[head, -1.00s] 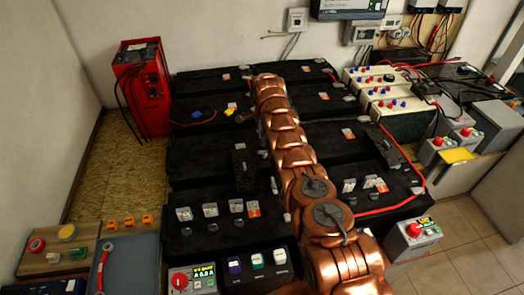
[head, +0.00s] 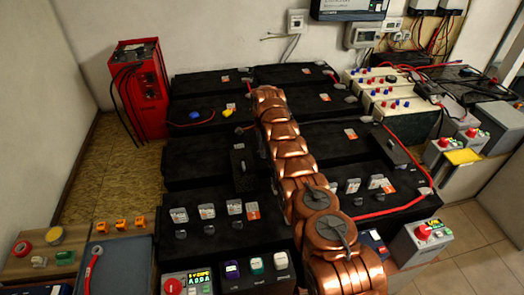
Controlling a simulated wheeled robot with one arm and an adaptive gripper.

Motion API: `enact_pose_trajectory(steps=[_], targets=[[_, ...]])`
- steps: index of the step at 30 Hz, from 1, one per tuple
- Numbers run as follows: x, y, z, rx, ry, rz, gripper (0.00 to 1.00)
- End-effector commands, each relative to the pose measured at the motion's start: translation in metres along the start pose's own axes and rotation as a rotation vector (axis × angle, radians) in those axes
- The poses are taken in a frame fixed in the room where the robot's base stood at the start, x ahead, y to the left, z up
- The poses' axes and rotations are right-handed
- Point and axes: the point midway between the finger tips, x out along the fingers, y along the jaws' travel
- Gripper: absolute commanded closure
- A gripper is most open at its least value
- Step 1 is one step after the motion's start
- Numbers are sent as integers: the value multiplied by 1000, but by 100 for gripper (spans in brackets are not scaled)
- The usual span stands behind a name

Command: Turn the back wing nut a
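A small blue knob-like piece (head: 195,115) and a small yellow one (head: 227,113) sit on a black battery (head: 180,128) in the back left part of the bank. They are too small to tell whether either is the back wing nut a. A red cable runs by the blue piece. My copper-coloured arm reaches from the bottom right up over the middle of the bank, its far end just right of the yellow piece. My gripper does not show; the far end of the arm seems to hide it. I cannot see it touch anything.
Black batteries fill the middle. A red charger (head: 141,90) with black cables stands back left. White batteries (head: 408,122) stand at the right. A button panel (head: 190,283) and a grey box with a red button (head: 420,242) are in front. Floor shows left and right.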

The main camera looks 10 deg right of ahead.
Motion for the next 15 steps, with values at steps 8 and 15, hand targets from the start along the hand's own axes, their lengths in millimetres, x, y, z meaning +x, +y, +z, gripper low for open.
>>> enact_pose_trajectory(steps=[8,15], targets=[[0,0,0,0,0,1,81],[0,0,0,0,0,2,100]])
